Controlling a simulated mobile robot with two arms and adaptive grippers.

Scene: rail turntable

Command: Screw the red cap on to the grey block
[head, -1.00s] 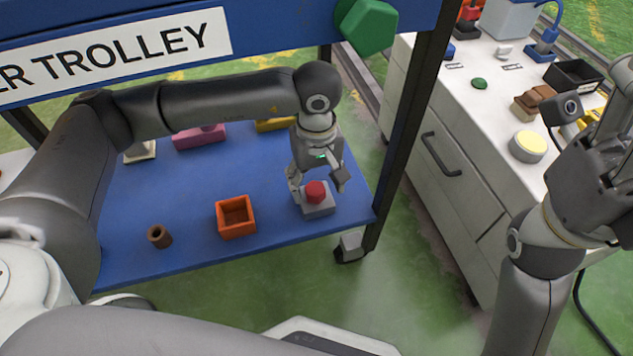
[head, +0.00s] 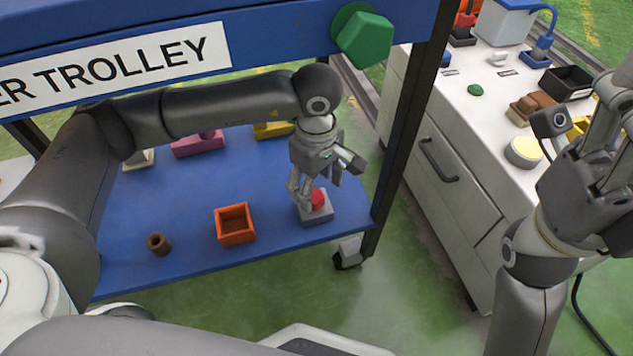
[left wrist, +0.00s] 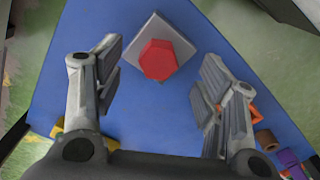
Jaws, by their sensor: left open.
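The red cap (head: 318,199), hexagonal from above, sits on the grey block (head: 318,216) at the front right of the trolley's blue shelf. I cannot tell how deep the cap sits. My left gripper (head: 316,188) is just above them, pointing down, with one finger partly in front of the cap. In the left wrist view the cap (left wrist: 158,60) lies between the spread fingers of the left gripper (left wrist: 161,68), touching neither, and the block (left wrist: 153,27) shows beneath it. My right gripper (head: 606,130) is raised at the right, partly cut off by the frame; its opening is unclear.
An orange open box (head: 234,238) and a brown hollow cylinder (head: 158,243) stand left of the block. A pink block (head: 198,145) and a yellow one (head: 273,130) are farther back. The trolley's dark post (head: 408,120) rises close to the right of my left gripper.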

